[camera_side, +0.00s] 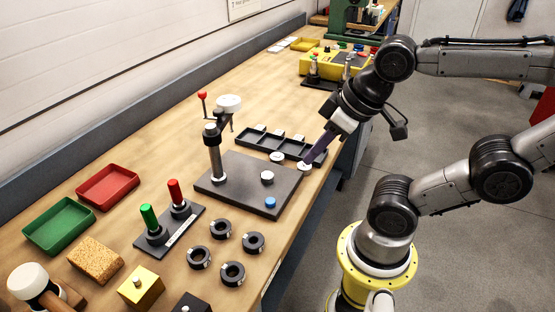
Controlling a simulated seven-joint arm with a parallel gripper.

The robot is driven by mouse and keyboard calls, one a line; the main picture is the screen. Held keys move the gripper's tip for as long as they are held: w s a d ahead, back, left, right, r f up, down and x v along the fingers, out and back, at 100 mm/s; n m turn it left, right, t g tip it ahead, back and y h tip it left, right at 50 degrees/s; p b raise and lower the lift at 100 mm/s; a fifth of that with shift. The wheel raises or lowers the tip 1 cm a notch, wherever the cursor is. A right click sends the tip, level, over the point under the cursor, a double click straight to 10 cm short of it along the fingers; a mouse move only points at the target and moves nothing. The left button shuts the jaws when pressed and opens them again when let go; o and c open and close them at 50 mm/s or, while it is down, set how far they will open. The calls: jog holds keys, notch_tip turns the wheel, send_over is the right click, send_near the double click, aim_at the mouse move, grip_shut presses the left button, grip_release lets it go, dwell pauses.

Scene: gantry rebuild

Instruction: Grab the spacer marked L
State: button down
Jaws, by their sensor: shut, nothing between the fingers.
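Several black rings, which look like the spacers, lie on the bench in front of the dark plate: an upper ring (220,221), a right ring (253,235), a left ring (199,249) and a lower ring (232,265). They carry small pale marks, too small to read, so I cannot tell which is L. My gripper (309,160) is shut and empty, pointing down-left at the bench's right edge. Its tips are at or just above a white round piece (303,167); I cannot tell whether they touch. It is well up and right of the rings.
The dark plate (235,192) bears a post with a clamp (214,150), a white knob (267,177) and a blue button (270,202). A black compartment tray (262,138) lies behind. Red and green handles (174,192) stand left of the rings. Bench wood right of the rings is clear.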

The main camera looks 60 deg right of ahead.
jog(key=shift+c, duration=1.3)
grip_release()
jog(key=w+d+r+m+g, duration=0.15)
jog(key=w+r+m, duration=0.3)
jog(key=m, duration=0.55)
jog(key=m+g, duration=0.4)
jog(key=m, duration=0.6)
send_over(277, 156)
jog(key=f, duration=1.4)
jog(key=shift+w+d+f, duration=0.1)
jog(key=shift+w+f, duration=0.1)
jog(key=shift+f, duration=0.05)
jog(key=shift+s+f, duration=0.2)
jog(key=shift+f, duration=2.75)
